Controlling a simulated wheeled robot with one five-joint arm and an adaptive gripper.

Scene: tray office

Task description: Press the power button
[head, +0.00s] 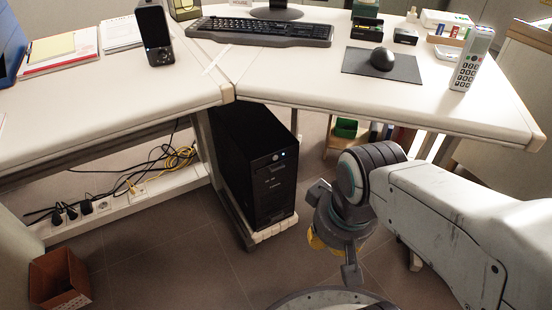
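A black computer tower (255,170) stands upright on a low stand under the desk, in the middle of the head view. A small bright light, which looks like the power button (282,155), shows near the top of its front face. My gripper (335,240) is to the right of the tower and lower in the picture than the light. It appears apart from the tower. Its fingers are seen at an awkward angle, so I cannot tell whether they are open or shut.
The white desk (285,85) overhangs the tower. Cables and a power strip (120,205) lie to its left, with an open cardboard box (60,278) at lower left. The floor (190,265) in front of the tower is clear. A cordless phone (472,60) stands on the desk.

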